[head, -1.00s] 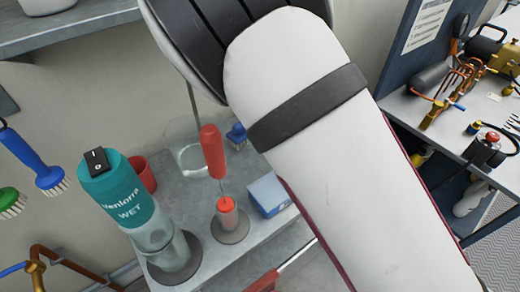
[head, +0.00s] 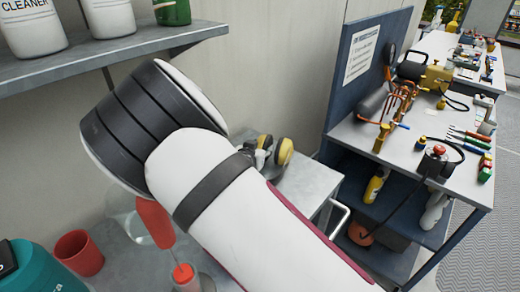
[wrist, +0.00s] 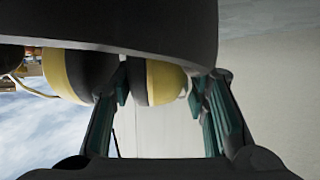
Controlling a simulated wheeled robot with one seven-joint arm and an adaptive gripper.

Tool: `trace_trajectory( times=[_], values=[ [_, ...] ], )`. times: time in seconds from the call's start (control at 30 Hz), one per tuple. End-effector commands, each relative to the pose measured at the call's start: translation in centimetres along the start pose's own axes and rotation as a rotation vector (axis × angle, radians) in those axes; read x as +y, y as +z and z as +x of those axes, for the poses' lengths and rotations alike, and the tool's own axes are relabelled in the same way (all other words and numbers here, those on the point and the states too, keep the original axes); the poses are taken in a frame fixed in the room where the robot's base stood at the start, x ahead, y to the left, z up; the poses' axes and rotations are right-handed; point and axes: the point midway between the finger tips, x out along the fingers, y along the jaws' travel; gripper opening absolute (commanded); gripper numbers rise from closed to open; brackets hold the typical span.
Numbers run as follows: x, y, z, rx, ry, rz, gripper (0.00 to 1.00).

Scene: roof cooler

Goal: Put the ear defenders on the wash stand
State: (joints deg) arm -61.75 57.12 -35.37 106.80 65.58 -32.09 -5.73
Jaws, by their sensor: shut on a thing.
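The ear defenders, with yellow and black cups, show just past my forearm in the head view (head: 285,152). In the wrist view their cups (wrist: 164,82) lie between the fingers of my gripper (wrist: 158,92), which is shut on them. My arm hides most of the gripper in the head view. A grey-topped stand (head: 312,184), which looks like the wash stand, runs behind and below my arm.
A shelf (head: 120,52) with white bottles hangs above. A cluttered workbench (head: 405,150) with a blue side panel stands to the right.

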Motion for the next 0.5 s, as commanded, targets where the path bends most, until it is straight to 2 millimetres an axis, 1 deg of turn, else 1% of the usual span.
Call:
trace_trajectory(
  times=[0.3,0.33,0.37,0.4,0.43,0.5],
  values=[
    [0.00,0.12,0.10,0.002,0.000,0.001,0.07],
    [0.00,0.21,0.11,0.001,0.000,0.001,0.44],
    [0.00,0.18,0.09,0.001,0.000,0.001,0.51],
    [0.00,0.18,0.08,0.001,0.000,0.001,0.60],
    [0.00,0.17,0.08,0.001,0.000,0.001,0.62],
    [0.00,0.17,0.07,0.001,0.000,0.001,0.62]
  ],
)
